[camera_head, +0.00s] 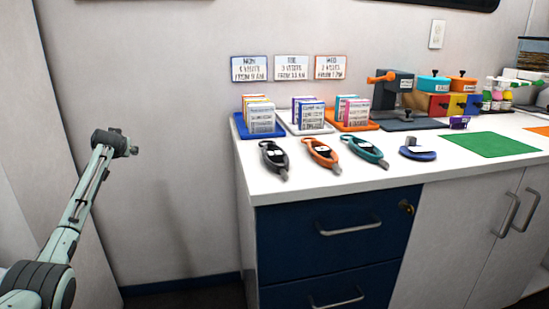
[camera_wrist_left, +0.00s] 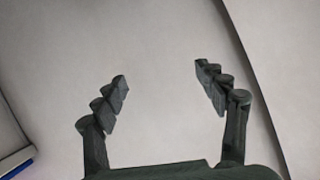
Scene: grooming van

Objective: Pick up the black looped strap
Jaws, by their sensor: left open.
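The black looped strap (camera_head: 273,158) lies on the white counter top, leftmost in a row with similar orange and teal ones. It has a rounded loop with a light patch in its middle and a narrower end towards the counter's front edge. My left arm comes in from the left, its dark end (camera_head: 118,143) raised in front of the wall, well left of the counter and apart from the strap. In the left wrist view my left gripper (camera_wrist_left: 160,88) is open and empty, with only plain wall between its fingers. My right gripper is not in view.
The orange strap (camera_head: 321,153) and teal strap (camera_head: 366,151) lie right of the black one. Behind them stand a blue tray (camera_head: 241,129), a white tray and an orange tray, holding upright packets. A blue round item (camera_head: 417,154) and green mat (camera_head: 490,145) lie further right.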

